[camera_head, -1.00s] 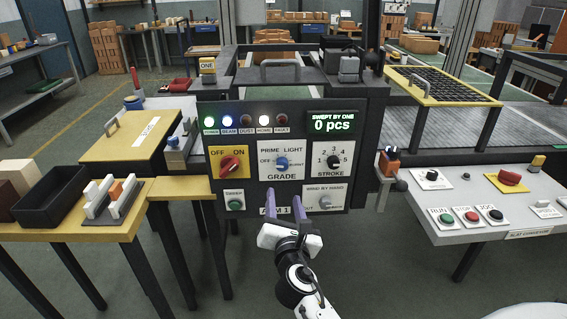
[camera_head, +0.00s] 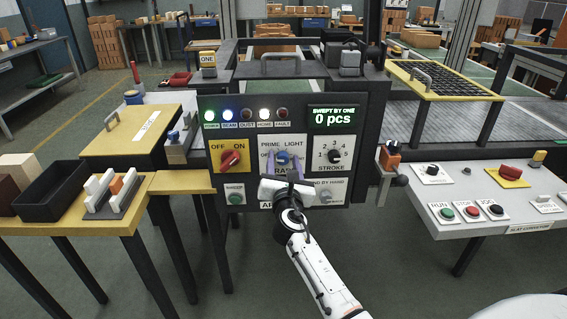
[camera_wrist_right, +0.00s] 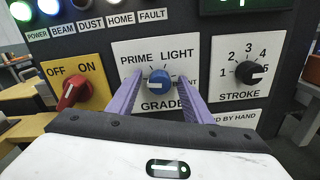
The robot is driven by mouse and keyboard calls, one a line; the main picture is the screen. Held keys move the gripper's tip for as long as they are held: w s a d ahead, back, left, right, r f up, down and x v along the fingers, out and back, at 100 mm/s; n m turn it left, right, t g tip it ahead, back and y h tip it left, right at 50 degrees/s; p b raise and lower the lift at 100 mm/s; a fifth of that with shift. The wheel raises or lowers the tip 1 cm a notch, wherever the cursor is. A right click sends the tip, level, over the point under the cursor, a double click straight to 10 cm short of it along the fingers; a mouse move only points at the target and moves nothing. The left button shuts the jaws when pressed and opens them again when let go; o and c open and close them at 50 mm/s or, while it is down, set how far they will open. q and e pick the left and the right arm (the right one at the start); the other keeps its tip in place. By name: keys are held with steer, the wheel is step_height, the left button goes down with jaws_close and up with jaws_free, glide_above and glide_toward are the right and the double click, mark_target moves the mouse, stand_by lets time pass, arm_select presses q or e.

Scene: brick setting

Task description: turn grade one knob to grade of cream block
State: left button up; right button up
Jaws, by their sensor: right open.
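The blue grade knob (camera_wrist_right: 159,82) sits on a white plate marked PRIME, LIGHT and GRADE, with side labels partly hidden; it also shows in the head view (camera_head: 283,156). I cannot tell its exact setting. My right gripper (camera_wrist_right: 160,88) is open, its purple fingers on either side of the knob; contact cannot be told. In the head view my right gripper (camera_head: 282,168) covers the GRADE lettering. A cream block (camera_head: 18,166) lies at the far left, by a dark brown block (camera_head: 8,192). My left gripper is not in view.
The red OFF/ON knob (camera_head: 231,160) is left of the grade plate, the black STROKE knob (camera_head: 334,157) right. A black tray (camera_head: 52,205) and a rack of white and orange blocks (camera_head: 112,193) stand on the left table. A conveyor panel (camera_head: 500,205) is at right.

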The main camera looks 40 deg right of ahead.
steer(key=shift+c, duration=0.4)
steer(key=c, duration=1)
